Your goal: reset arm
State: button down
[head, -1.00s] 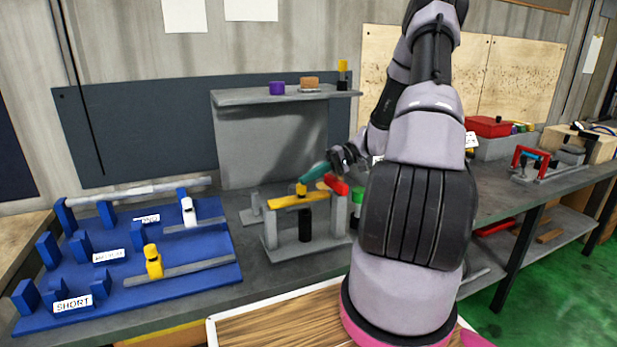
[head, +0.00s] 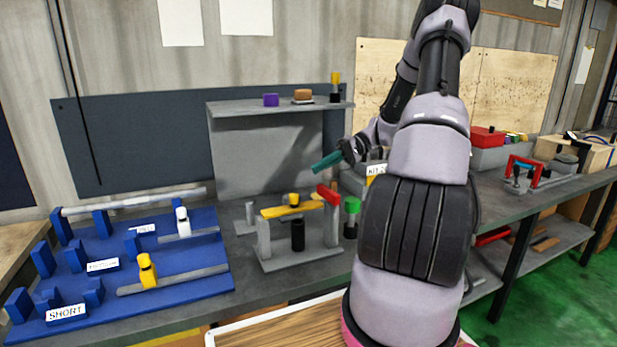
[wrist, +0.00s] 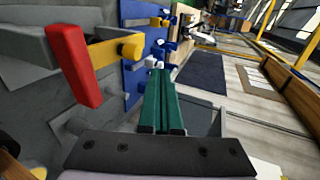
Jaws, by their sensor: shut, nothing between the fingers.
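My gripper (head: 327,161) is shut, its teal fingers together with nothing between them. In the head view it hangs in the air in front of the grey shelf stand, above the grey fixture (head: 300,252). That fixture carries a yellow bar (head: 291,209), a red block (head: 328,194) at the bar's right end and a black cylinder (head: 298,235) below. In the wrist view the teal fingers (wrist: 163,100) are apart from the red block (wrist: 72,66) and the yellow bar (wrist: 104,54), which lie to their left. Part of my arm hides the bench on the right.
A blue rack (head: 195,270) with labelled rows and grey rods stands at the left. A green-topped post (head: 352,205) stands right of the fixture. The grey shelf (head: 280,106) behind holds a purple piece (head: 270,100). A red clamp (head: 524,171) sits farther right.

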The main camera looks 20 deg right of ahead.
jog(key=shift+v, duration=1.75)
jog(key=s+a+r+m+h, duration=0.1)
jog(key=s+a+r+h, duration=0.8)
jog(key=a+r, duration=0.25)
jog(key=s+a+r+m+t+h, duration=0.2)
jog(key=s+r+t, duration=0.5)
jog(key=s, duration=0.6)
notch_tip(320, 180, up, 3)
jog(key=shift+s+a+f+m+h, duration=0.25)
jog(key=shift+a+m, duration=0.35)
jog(key=shift+a, duration=0.45)
jog(key=shift+w, duration=0.15)
